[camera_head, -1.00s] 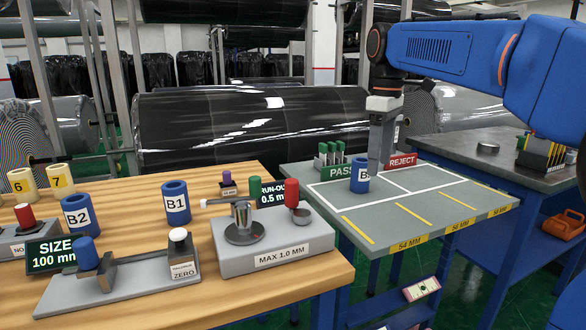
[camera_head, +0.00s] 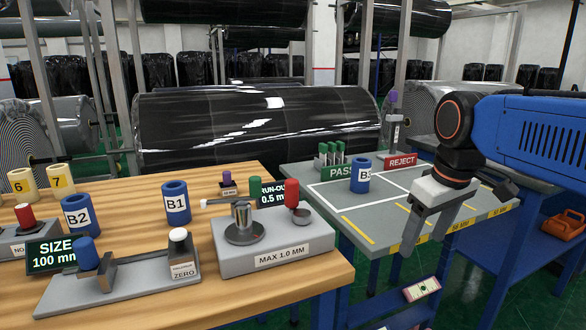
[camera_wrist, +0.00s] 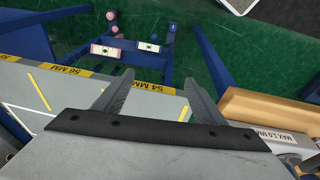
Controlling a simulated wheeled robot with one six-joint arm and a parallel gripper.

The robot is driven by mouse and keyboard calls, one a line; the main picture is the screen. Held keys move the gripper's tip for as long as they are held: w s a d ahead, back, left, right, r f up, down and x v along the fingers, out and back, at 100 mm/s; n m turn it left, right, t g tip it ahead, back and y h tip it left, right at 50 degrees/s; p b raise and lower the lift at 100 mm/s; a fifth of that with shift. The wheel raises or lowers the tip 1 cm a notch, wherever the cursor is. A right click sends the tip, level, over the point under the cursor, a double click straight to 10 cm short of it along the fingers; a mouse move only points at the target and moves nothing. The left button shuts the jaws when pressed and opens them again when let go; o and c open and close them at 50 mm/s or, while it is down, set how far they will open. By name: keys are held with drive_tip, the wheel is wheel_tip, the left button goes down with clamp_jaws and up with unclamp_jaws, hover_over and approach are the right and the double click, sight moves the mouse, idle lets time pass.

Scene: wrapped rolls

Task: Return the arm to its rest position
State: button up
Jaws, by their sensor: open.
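My gripper (camera_head: 424,228) hangs with its fingers apart and empty in front of the grey sorting table (camera_head: 331,204), at the right of the head view. In the wrist view my two fingers (camera_wrist: 152,98) are spread with nothing between them, over the table's yellow-marked edge. My blue arm reaches in from the right. A blue ring marked with a B (camera_head: 360,174) stands upright on the sorting table near the green PASS sign, apart from my gripper.
The wooden bench (camera_head: 205,265) at left holds blue rings B1 (camera_head: 176,202) and B2 (camera_head: 77,216), and a gauge block (camera_head: 275,250). A red REJECT sign (camera_head: 401,162) stands behind. A blue frame and green floor (camera_wrist: 190,45) lie below.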

drive_tip(key=s+d+f+m+t, duration=0.2)
drive_tip(key=s+f+m, duration=0.2)
drive_tip(key=s+f, duration=0.8)
wheel_tip(320, 180, down, 3)
drive_tip(key=shift+s+d+r+m, duration=0.1)
drive_tip(key=shift+s+d+m, duration=0.15)
drive_tip(key=shift+m, duration=0.15)
